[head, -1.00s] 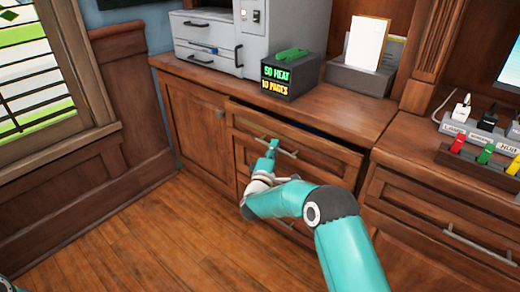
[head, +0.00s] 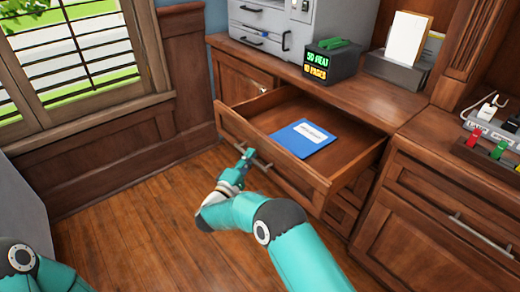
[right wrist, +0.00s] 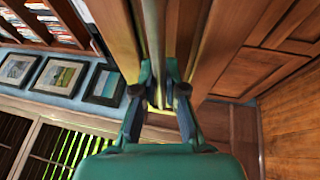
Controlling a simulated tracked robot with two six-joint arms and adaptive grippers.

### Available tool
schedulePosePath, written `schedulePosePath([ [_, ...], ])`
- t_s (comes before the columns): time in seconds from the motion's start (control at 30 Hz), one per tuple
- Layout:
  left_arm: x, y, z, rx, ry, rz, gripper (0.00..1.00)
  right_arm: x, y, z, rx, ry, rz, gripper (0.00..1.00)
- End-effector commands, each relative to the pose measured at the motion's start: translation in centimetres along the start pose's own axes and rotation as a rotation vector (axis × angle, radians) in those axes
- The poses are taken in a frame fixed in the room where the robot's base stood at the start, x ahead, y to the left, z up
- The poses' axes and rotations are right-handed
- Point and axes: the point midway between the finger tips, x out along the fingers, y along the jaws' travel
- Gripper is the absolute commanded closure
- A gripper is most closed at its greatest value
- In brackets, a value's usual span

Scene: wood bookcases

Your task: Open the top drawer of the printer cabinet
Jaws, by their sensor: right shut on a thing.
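The top drawer (head: 300,165) of the printer cabinet (head: 240,78) is pulled well out. A blue folder with a white label (head: 304,138) lies flat inside it. My right gripper (head: 244,157) is at the drawer's front, on its metal bar handle (head: 262,165). In the right wrist view, the fingers of my right gripper (right wrist: 160,98) are closed around the handle bar (right wrist: 154,45). My left arm shows at the lower left corner of the head view, but its gripper is out of view.
A grey printer (head: 275,30) and a dark box with lit text (head: 331,62) stand on the cabinet top. A paper holder (head: 398,68) is to their right. A desk with drawers (head: 450,200) stands at right. The wood floor (head: 140,220) in front is clear.

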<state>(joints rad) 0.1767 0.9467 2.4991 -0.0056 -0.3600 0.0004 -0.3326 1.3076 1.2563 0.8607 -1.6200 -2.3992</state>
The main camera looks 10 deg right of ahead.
Motion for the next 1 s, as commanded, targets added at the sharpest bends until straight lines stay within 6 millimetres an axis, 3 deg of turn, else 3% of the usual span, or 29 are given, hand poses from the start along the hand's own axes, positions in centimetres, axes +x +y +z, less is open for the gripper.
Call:
schedulePosePath([
  [0.2, -0.6, 0.2, 0.0, 0.000, 0.001, 0.000, 0.60, -4.2, 0.4, -1.8, -0.008, -0.010, -0.008, 1.00],
  [0.4, -0.8, 0.3, 0.0, 0.000, 0.001, 0.000, 0.60, -6.3, 0.8, -2.8, -0.007, -0.007, -0.010, 1.00],
  [0.9, -0.8, 0.3, 0.0, 0.000, 0.000, 0.000, 0.60, -6.9, 0.9, -3.1, -0.006, -0.006, -0.012, 1.00],
  [0.93, -0.8, 0.3, 0.0, 0.000, 0.000, 0.000, 0.60, -6.9, 0.9, -3.1, -0.006, -0.006, -0.012, 0.85],
  [1.0, -0.8, 0.3, 0.0, 0.000, 0.000, 0.000, 0.60, -6.9, 0.9, -3.1, -0.006, -0.005, -0.012, 0.78],
])
